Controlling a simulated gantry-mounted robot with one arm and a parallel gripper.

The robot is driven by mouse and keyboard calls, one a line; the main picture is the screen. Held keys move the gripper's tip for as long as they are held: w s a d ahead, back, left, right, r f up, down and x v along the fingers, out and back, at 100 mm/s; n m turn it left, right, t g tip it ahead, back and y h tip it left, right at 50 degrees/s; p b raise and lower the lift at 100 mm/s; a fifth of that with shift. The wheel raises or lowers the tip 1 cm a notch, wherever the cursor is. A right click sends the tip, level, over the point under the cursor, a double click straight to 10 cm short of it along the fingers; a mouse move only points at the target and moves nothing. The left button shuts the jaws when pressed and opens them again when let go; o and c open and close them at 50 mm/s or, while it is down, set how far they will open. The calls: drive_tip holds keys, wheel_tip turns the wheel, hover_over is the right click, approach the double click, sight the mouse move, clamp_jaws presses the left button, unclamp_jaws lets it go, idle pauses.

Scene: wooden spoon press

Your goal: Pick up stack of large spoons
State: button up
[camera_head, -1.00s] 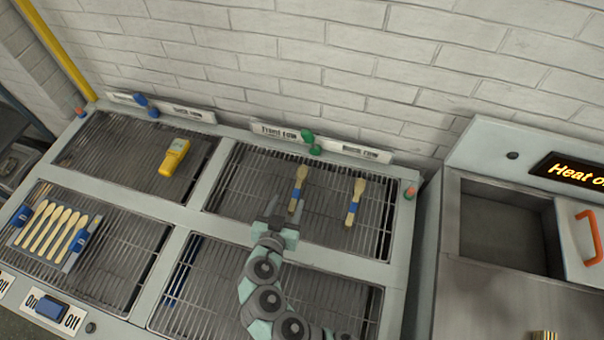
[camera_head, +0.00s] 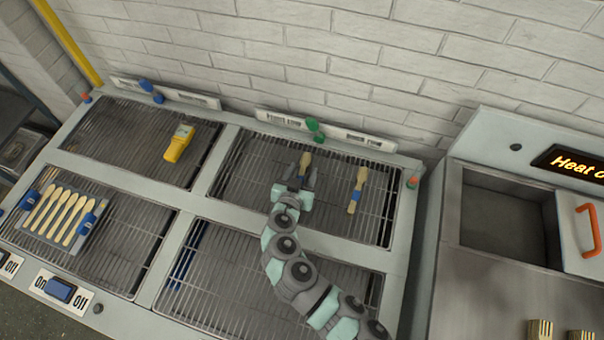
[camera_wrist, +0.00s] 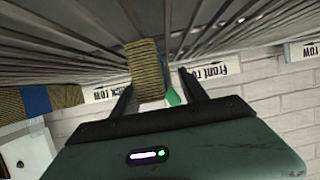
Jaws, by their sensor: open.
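Two stacks of wooden spoons with blue bands lie on the back right grate. The left stack (camera_head: 305,162) is partly hidden by my gripper (camera_head: 294,188), which is right at its near part. The right stack (camera_head: 357,188) lies apart, fully in view. In the wrist view my gripper (camera_wrist: 158,95) is open, and the end of a spoon stack (camera_wrist: 147,72) shows between its dark fingers, nearer the left one. I cannot tell whether they touch. The other stack (camera_wrist: 40,100), with its blue band, shows at the left edge of the wrist view.
A yellow handheld device (camera_head: 178,143) lies on the back left grate. A holder with several spoons (camera_head: 62,215) sits on the front left grate. A metal unit with an open bin (camera_head: 500,228) stands at the right. The front right grate (camera_head: 225,285) is under my arm.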

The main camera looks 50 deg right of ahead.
clamp_jaws()
idle(0.4)
drive_tip(key=shift+r, duration=0.1)
